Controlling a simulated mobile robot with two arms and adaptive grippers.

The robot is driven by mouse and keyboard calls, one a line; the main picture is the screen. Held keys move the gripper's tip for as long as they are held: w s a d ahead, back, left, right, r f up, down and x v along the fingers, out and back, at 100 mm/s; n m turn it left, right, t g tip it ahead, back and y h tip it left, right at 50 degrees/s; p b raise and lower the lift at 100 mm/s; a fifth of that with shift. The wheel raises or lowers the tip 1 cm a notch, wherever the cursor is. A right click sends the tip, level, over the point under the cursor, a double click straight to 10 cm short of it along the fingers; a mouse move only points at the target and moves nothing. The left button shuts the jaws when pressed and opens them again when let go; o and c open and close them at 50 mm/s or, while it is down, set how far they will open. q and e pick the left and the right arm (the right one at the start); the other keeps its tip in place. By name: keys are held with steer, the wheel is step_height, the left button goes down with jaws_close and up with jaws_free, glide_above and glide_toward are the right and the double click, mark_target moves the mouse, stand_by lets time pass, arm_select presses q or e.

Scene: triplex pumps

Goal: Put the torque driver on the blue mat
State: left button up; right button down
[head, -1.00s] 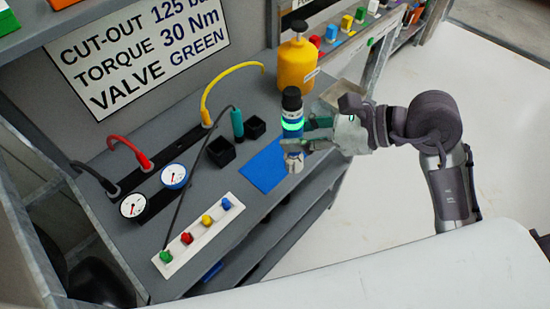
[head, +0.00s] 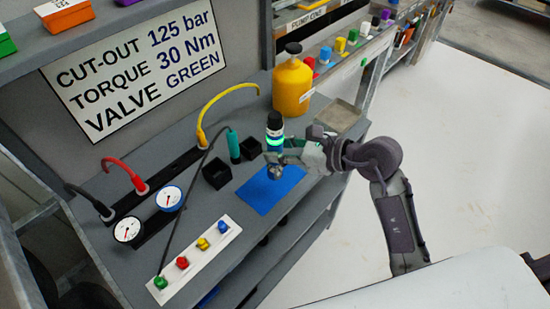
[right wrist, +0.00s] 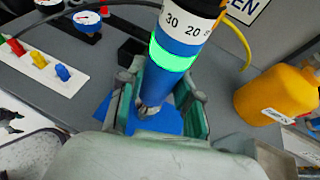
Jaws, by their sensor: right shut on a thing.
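The torque driver (head: 274,128) is an upright blue tool with a black top, a glowing green ring and a metal lower end. My right gripper (head: 277,158) is shut on it, over the blue mat (head: 262,196) on the grey bench. In the right wrist view the driver (right wrist: 178,50) stands between the green finger pads of the gripper (right wrist: 160,100), with a number scale near its top. The blue mat (right wrist: 165,120) shows below it. I cannot tell whether the driver's lower end touches the mat. My left gripper is not in view.
Two black holders (head: 217,173), a teal tool (head: 233,146) and a yellow hose (head: 216,101) stand left of the mat. A yellow bottle (head: 291,82) stands behind. A white strip with coloured knobs (head: 203,254) lies at the front left. A beige tray (head: 338,115) is at the right.

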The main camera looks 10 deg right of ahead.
steer(key=shift+w+a+f, duration=0.35)
steer(key=shift+w+f, duration=0.05)
steer(key=shift+w, duration=0.25)
steer(key=shift+f, duration=2)
steer(key=c, duration=0.8)
jaws_free()
steer(key=shift+s+d, duration=0.1)
steer(key=shift+d, duration=0.05)
steer(key=b+v, duration=0.1)
steer(key=v, duration=1)
steer(key=shift+s+d+r, duration=0.2)
steer(key=shift+s+r, duration=0.05)
steer(key=shift+s, duration=0.05)
